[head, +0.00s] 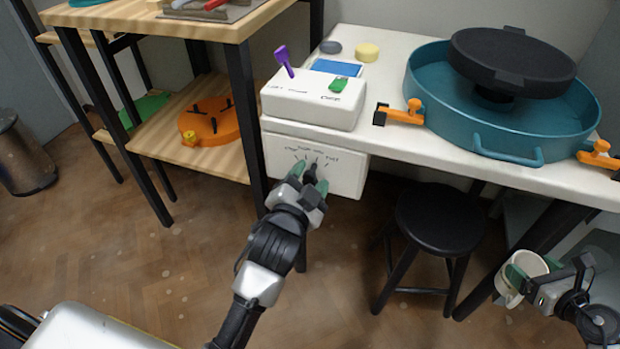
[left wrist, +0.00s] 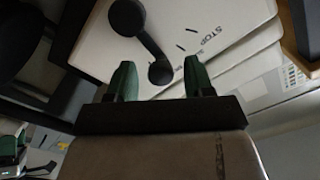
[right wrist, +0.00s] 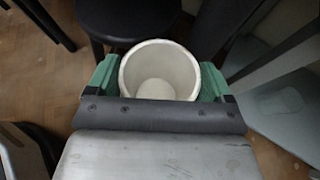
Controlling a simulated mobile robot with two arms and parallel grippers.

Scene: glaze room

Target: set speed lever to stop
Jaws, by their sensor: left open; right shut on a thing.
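The white control box (head: 345,178) under the table edge has a front panel with printed marks, STOP at its left end. The black speed lever (head: 312,171) is on this panel, partly hidden by my left gripper (head: 309,180). In the left wrist view the lever (left wrist: 145,40) has a round part at each end, and its near end lies between the open green fingers of my left gripper (left wrist: 160,76). The STOP print is off to the right of it. Contact cannot be told. My right gripper (head: 538,270) is shut on a white cup (right wrist: 160,72), held upright.
A teal basin (head: 430,100) with a black wheel is to the right. A black stool (head: 440,218) stands below; a wooden shelf (head: 165,155) is left.

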